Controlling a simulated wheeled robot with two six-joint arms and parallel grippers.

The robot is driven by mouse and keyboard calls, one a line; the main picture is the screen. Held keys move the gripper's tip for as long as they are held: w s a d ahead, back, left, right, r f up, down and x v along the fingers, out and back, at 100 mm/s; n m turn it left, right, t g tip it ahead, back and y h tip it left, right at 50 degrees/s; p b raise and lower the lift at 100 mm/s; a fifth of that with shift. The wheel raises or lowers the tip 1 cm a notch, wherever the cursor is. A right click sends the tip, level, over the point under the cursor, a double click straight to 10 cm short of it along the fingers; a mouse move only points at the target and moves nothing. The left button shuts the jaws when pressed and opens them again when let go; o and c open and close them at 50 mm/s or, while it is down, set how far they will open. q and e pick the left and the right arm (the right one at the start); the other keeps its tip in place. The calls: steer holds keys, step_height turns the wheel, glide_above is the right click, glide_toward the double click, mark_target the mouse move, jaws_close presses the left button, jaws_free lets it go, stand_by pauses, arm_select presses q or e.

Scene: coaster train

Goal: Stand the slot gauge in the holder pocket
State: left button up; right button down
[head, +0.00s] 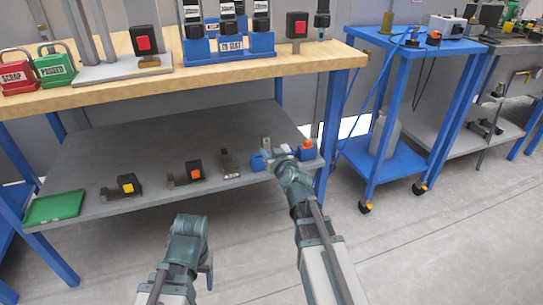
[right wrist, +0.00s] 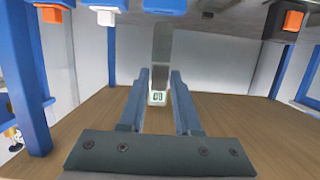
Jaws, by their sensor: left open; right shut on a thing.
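My right gripper (head: 281,155) is over the right end of the grey lower shelf, shut on a flat grey slot gauge (head: 266,144). In the right wrist view the gauge (right wrist: 161,50) is a narrow grey strip between the two blue fingers (right wrist: 160,85), with a white, green-marked end near the fingertips. A small blue block (head: 258,162) is on the shelf beside the gauge. I cannot tell whether it is the holder, and no pocket opening shows clearly. My left gripper (head: 190,235) is open and empty, low in front of the shelf.
The shelf (head: 120,150) carries a dark labelled strip (head: 229,163), black blocks with orange (head: 193,170) and yellow (head: 127,185) tops, a blue-and-orange piece (head: 307,150) and a green tray (head: 55,207). The wooden bench top (head: 110,90) is above. A blue table leg (head: 333,130) stands right.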

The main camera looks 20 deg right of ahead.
steer(key=b+x, duration=0.2)
steer(key=x, duration=0.5)
steer(key=shift+f, duration=0.3)
stand_by(0.4)
steer(key=shift+f+b, duration=2.3)
steer(key=shift+b, duration=0.15)
stand_by(1.0)
steer(key=c, duration=0.5)
jaws_free()
